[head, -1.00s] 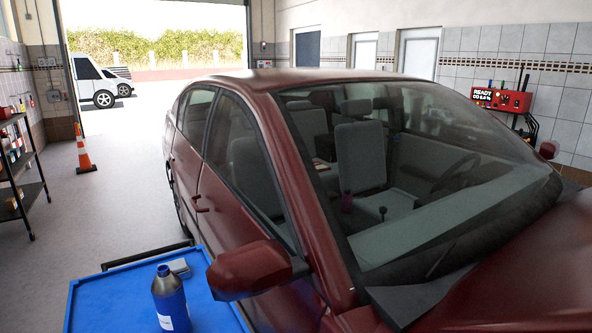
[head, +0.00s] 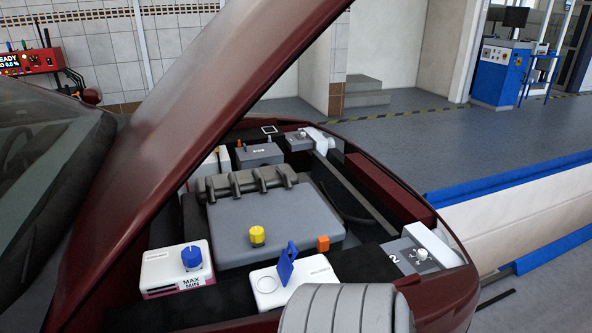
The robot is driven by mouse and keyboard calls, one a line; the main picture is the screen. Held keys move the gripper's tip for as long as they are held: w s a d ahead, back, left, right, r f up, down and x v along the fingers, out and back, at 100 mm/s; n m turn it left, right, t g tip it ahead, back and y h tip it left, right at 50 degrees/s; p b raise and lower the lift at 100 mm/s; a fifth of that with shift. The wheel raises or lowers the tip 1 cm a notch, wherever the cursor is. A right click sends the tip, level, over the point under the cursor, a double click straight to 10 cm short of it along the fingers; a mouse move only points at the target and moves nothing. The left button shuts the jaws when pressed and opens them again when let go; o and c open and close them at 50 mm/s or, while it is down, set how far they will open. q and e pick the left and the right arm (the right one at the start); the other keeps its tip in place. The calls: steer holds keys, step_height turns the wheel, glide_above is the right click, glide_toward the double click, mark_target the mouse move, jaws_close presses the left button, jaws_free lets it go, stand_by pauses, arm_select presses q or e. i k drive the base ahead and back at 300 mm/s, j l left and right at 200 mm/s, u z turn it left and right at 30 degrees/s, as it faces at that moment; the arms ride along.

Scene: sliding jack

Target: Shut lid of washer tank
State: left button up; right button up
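The washer tank (head: 281,288) is a white box at the near edge of the engine bay in the head view. Its blue lid (head: 287,264) stands up, tilted open, beside a round spot on the tank top that looks like the filler mouth. Neither of my grippers is in view, and nothing touches the lid. The near part of the tank is partly hidden by a grey ribbed rounded shape (head: 345,310) at the bottom.
The raised dark red hood (head: 205,125) slants over the bay's left side. A white reservoir with a blue round cap (head: 192,258) stands left of the tank. The grey engine cover (head: 270,222) has a yellow cap (head: 257,235).

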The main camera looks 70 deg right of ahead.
mark_target(284, 268)
steer(key=z, duration=2.3)
